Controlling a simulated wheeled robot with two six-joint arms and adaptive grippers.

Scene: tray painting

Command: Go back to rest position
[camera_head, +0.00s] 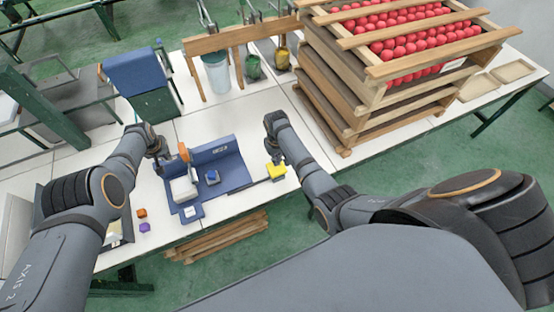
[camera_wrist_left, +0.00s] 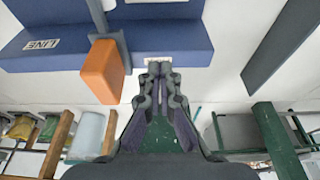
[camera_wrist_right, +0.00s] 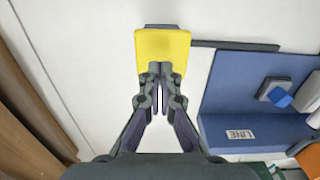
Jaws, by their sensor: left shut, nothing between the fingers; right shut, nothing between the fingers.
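My left gripper (camera_head: 160,160) is shut and empty above the white table, to the left of the blue fixture (camera_head: 225,170). In the left wrist view the left gripper (camera_wrist_left: 160,72) points toward the fixture, with an orange block (camera_wrist_left: 102,72) to its left. My right gripper (camera_head: 277,160) is shut just above or beside a yellow block (camera_head: 276,171) at the right of the fixture. In the right wrist view the fingertips of the right gripper (camera_wrist_right: 161,72) overlap the lower edge of the yellow block (camera_wrist_right: 162,50); I cannot tell whether they touch it. Nothing is between the fingers.
A tall stack of wooden trays (camera_head: 350,110) with red balls stands to the right on the table. A wooden rack (camera_head: 240,36) with jars is behind. A small orange cube (camera_head: 141,213) and a purple piece (camera_head: 145,227) lie near the front edge. A blue bin (camera_head: 137,70) is at the back left.

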